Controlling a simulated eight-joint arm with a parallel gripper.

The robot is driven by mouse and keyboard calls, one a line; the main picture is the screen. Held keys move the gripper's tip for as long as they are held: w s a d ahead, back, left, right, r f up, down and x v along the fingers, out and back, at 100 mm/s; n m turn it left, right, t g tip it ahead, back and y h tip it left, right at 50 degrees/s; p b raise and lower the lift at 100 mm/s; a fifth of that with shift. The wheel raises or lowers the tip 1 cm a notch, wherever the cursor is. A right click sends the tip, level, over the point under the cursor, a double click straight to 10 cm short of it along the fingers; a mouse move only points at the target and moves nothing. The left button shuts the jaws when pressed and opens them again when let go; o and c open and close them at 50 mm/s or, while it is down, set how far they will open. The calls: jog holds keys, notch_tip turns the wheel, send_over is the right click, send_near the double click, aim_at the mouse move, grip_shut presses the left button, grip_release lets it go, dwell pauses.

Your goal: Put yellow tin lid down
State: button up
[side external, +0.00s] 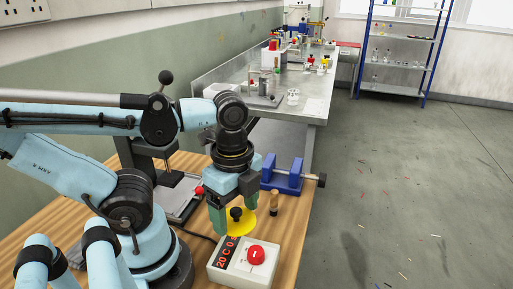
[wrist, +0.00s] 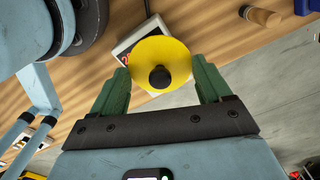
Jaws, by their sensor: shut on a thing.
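The yellow tin lid (wrist: 160,52) is a round yellow disc with a black knob in its middle. My gripper (wrist: 160,84) is shut on it, with a green finger on either side of the disc in the wrist view. In the side external view the lid (side external: 243,226) shows between the fingers of my gripper (side external: 232,222), above or just behind a white control box with a red knob. I cannot tell how high above the bench it is. No tin is visible under the lid.
The white control box (side external: 228,270) with a red knob stands near the bench's front edge. The wooden bench (side external: 285,235) is bare at right.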

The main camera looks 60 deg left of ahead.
jog(key=a+f, duration=0.2)
jog(key=a, duration=0.1)
jog(key=a+f, duration=0.2)
jog(key=a, duration=0.2)
jog(key=w+a+f, duration=0.1)
jog(key=a+f, duration=0.2)
jog(key=a, duration=0.1)
jog(key=shift+w+a, duration=0.1)
jog(key=shift+a, duration=0.15)
jog(key=shift+d+f, duration=0.1)
jog(key=shift+f, duration=1.8)
jog(key=shift+f, duration=0.15)
jog(key=o, duration=1)
jog(key=shift+c, duration=0.2)
jog(key=shift+r, duration=6.05)
jog(key=w+d+r+n+t, duration=0.1)
jog(key=w+d+n+t, duration=0.6)
jog(key=w+n, duration=0.3)
jog(key=d+n, duration=0.1)
jog(key=n, duration=0.2)
jog(key=shift+w+d+r+n, duration=0.25)
jog(key=shift+w+r+n, duration=0.05)
